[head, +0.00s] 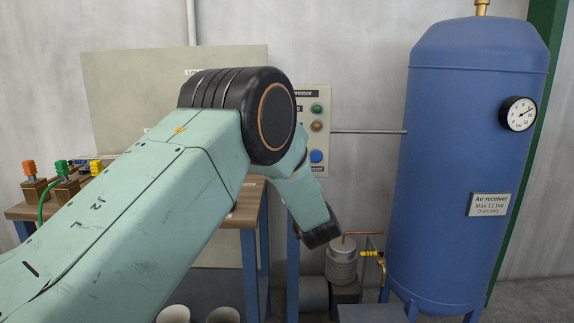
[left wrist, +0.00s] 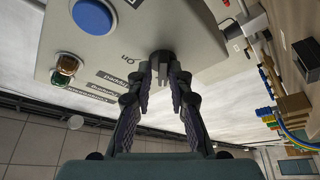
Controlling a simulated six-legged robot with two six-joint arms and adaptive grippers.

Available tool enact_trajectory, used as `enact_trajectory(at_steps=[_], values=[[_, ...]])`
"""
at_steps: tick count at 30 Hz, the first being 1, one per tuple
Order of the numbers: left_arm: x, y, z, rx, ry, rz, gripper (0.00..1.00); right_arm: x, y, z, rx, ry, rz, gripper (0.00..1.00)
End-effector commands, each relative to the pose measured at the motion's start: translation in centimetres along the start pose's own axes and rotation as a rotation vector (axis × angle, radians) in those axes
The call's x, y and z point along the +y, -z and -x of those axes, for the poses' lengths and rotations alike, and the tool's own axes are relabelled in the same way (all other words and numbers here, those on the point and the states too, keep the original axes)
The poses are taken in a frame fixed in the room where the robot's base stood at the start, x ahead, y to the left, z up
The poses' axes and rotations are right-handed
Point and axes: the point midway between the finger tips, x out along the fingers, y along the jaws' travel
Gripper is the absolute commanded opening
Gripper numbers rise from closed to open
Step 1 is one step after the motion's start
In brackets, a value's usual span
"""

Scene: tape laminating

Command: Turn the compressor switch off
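The grey compressor panel (head: 327,95) is on the wall, partly hidden behind my left arm in the head view. It also fills the upper left of the left wrist view (left wrist: 125,35). The dark switch (left wrist: 162,58) stands out from it, with "On" printed beside it. My left gripper (left wrist: 163,72) is at the switch, its fingers apart on either side of it. I cannot tell whether they touch it, or the switch's exact position. In the head view the switch and left gripper are hidden by my arm. My right gripper is not in view.
A blue button (left wrist: 93,15), an amber lamp (left wrist: 70,63) and a green lamp (left wrist: 60,79) are on the panel. A blue air receiver (head: 450,150) with a gauge (head: 518,114) stands right of it. A workbench (head: 247,212) with coloured connectors (head: 62,168) is left.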

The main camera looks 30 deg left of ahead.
Motion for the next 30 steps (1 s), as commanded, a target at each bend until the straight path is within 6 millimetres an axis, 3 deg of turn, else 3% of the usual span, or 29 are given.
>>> enact_trajectory(at_steps=[3,17,20,30], values=[[0.0,0.0,-0.1,0.0,0.001,0.001,0.33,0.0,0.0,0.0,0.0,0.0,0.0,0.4],[-0.2,-0.2,0.6,-0.005,0.003,-0.005,0.33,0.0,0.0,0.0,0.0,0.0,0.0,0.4],[-0.2,-0.3,1.8,-0.007,0.004,-0.005,0.33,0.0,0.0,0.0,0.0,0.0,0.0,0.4],[-0.1,-0.2,8.7,-0.007,-0.001,-0.006,0.33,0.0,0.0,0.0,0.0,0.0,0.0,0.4]])
